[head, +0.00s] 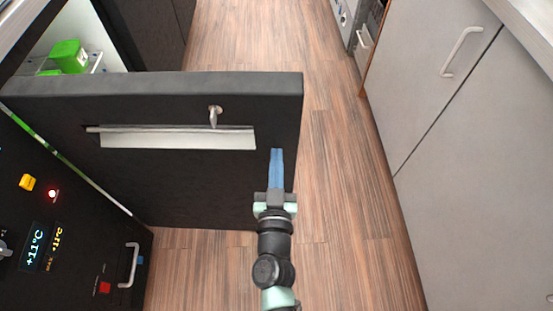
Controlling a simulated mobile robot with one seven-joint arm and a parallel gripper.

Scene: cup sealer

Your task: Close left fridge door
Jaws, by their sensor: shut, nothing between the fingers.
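The left fridge door (200,185) is black and stands wide open, sticking out over the wooden floor from the fridge front on the left. A long pale recessed handle (180,137) and a small metal latch (214,116) are on its visible face. My gripper (277,152) is shut and empty, its blue fingers pointing away from me. In the picture it overlaps the door's face near the free right edge; I cannot tell whether it touches the door.
The fridge interior (100,42) with green items (68,55) shows behind the door. A control panel (40,235) with a +11°C display is at the lower left. Grey cabinets (450,130) line the right side. The wooden floor (345,200) between is clear.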

